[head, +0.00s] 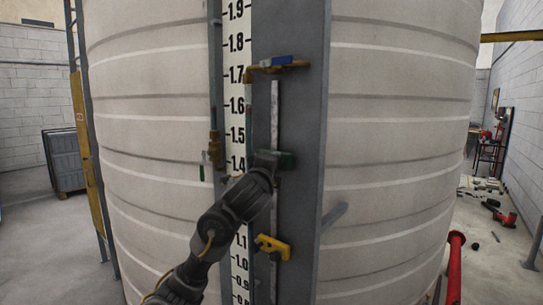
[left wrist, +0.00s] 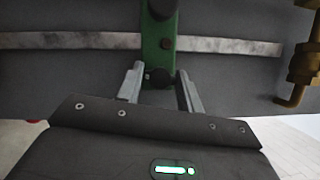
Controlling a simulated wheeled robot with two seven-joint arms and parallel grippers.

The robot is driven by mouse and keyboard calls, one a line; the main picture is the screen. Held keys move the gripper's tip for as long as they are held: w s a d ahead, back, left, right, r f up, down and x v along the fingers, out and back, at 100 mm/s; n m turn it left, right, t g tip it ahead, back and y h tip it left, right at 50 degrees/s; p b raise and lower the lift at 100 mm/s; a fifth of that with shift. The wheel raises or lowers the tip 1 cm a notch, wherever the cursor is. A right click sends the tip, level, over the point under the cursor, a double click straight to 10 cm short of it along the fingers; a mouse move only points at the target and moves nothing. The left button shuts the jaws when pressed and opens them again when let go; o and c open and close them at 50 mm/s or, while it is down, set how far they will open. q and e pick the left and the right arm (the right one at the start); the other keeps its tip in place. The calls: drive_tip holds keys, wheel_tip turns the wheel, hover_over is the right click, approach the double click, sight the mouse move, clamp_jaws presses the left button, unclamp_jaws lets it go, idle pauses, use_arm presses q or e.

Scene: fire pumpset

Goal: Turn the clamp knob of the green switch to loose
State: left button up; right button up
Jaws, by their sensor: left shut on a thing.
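The green switch (head: 287,159) is clamped on a vertical metal rail (head: 275,115) beside the tank's level scale. In the left wrist view the green switch (left wrist: 158,40) crosses the pale rail, with a dark knob at its lower end (left wrist: 157,78). My left gripper (left wrist: 158,88) has one finger on each side of that knob and is shut on it. In the head view my left gripper (head: 264,165) reaches the switch from below and covers part of it. The knob is hidden there. My right gripper is not in view.
A yellow switch (head: 273,247) sits lower on the same rail. A brass fitting (head: 213,150) stands left of the scale. The large white tank (head: 390,150) curves close behind.

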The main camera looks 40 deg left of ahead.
use_arm(q)
drive_tip(key=n+g+p, duration=0.1)
drive_tip(key=n+p, duration=0.1)
drive_tip(key=shift+r+p, duration=0.1)
drive_tip(key=shift+p, duration=0.2)
idle(0.4)
drive_tip(key=o, duration=0.6)
drive_tip(key=shift+a, duration=0.1)
drive_tip(key=o, duration=0.4)
drive_tip(key=shift+s+a, duration=0.15)
drive_tip(key=shift+a, duration=0.05)
drive_tip(key=b+v, duration=0.4)
drive_tip(key=v, duration=0.7)
drive_tip(key=shift+a, duration=0.1)
